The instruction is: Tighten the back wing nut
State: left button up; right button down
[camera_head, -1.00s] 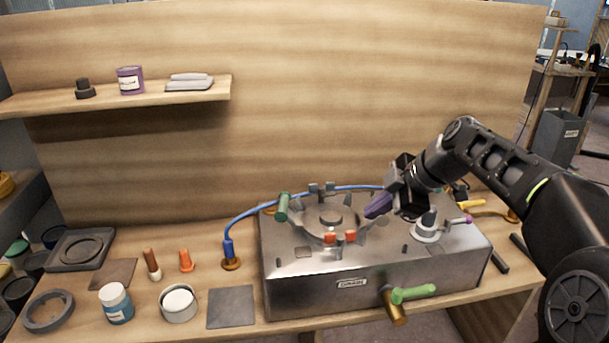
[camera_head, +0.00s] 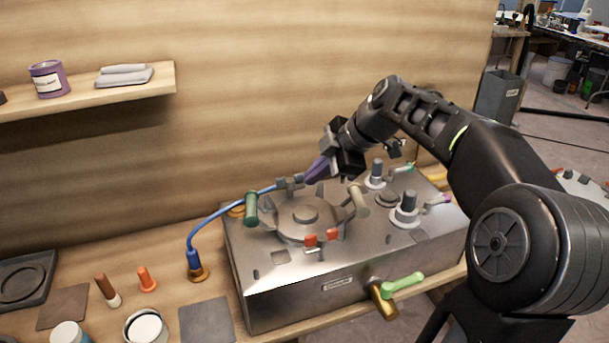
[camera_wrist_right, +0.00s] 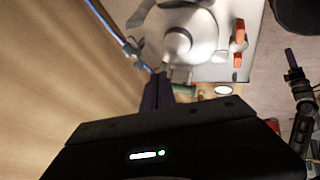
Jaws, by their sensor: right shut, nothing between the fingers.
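The round metal hatch lid (camera_head: 275,218) sits on top of the steel box. The back wing nut (camera_head: 290,183) is grey and stands at the lid's rear edge; it also appears to show in the wrist view (camera_wrist_right: 133,48). My right gripper (camera_head: 312,176) is shut and empty, its purple fingers just right of the back wing nut and close to it. In the wrist view the fingers (camera_wrist_right: 158,88) point at the lid's edge; I cannot tell if they touch the nut. My left gripper (camera_wrist_right: 290,58) seems to show small at the wrist view's right edge, its jaws unclear.
Other wing nuts stand around the lid: green (camera_head: 251,208) left, red (camera_head: 321,238) front, beige (camera_head: 358,200) right. A blue hose (camera_head: 212,218) runs behind the lid. Grey posts (camera_head: 406,208) rise on the right. A wooden back wall (camera_head: 250,90) stands close behind.

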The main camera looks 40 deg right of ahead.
aim_at(288, 183)
jog(key=p+x, duration=0.1)
jog(key=x, duration=0.8)
jog(key=shift+a, duration=0.1)
jog(key=w+p, duration=0.1)
jog(key=w, duration=0.1)
jog(key=w+d, duration=0.1)
jog(key=w, duration=0.1)
jog(key=shift+d+p, duration=0.2)
jog(key=shift+p, duration=0.2)
jog(key=shift+f, duration=0.1)
jog(key=shift+b, duration=0.4)
